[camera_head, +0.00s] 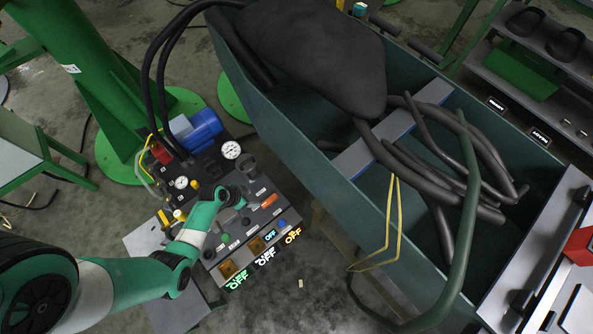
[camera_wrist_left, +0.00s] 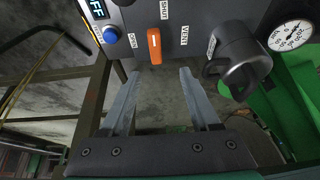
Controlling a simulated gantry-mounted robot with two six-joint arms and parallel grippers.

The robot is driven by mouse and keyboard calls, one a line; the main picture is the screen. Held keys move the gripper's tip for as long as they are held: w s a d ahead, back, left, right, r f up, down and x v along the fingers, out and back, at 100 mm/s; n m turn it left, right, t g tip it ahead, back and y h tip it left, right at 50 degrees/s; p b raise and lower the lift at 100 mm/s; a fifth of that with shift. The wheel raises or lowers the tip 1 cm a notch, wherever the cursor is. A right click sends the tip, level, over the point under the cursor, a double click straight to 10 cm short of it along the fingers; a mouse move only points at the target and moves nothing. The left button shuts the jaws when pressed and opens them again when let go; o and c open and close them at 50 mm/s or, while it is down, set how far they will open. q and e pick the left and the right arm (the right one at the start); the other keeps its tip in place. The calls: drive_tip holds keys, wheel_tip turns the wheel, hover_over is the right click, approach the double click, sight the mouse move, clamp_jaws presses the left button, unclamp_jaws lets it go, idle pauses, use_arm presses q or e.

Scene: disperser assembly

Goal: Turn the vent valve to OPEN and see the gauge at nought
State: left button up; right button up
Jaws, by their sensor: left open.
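The vent valve's orange handle (camera_wrist_left: 154,45) sits on a dark panel beside the words VENT, SHUT and OPEN. In the wrist view it stands upright, its long side pointing between SHUT and my fingers. It also shows in the head view (camera_head: 268,200). My left gripper (camera_wrist_left: 158,74) is open and empty, its two fingers either side of the handle's line, with the handle just beyond the tips. It reaches over the panel in the head view (camera_head: 242,204). A round white gauge (camera_wrist_left: 291,36) is at the right; its reading is too small to tell.
A dark knob (camera_wrist_left: 238,62) stands right of the handle, close to the right finger. A blue button (camera_wrist_left: 110,34) is at the left. In the head view, a green trough (camera_head: 300,150) with dark hoses stands right of the panel, and a blue motor (camera_head: 196,130) behind it.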

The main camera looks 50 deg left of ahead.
sight(265, 203)
use_arm(q)
drive_tip(key=b+x, duration=0.3)
drive_tip(key=x, duration=0.1)
drive_tip(key=s+b+x, duration=0.1)
drive_tip(key=b+x, duration=0.2)
drive_tip(key=x, duration=0.1)
drive_tip(key=s+d+f+b+x, duration=0.1)
drive_tip(key=b+x, duration=0.1)
drive_tip(key=x, duration=0.2)
drive_tip(key=shift+w+b, duration=0.1)
drive_tip(key=shift+b, duration=0.3)
drive_tip(key=shift+w+f, duration=0.2)
use_arm(e)
wheel_tip(265, 203, down, 10)
drive_tip(key=shift+d+h, duration=0.15)
drive_tip(key=shift+h, duration=0.15)
drive_tip(key=shift+s, duration=0.1)
use_arm(q)
clamp_jaws()
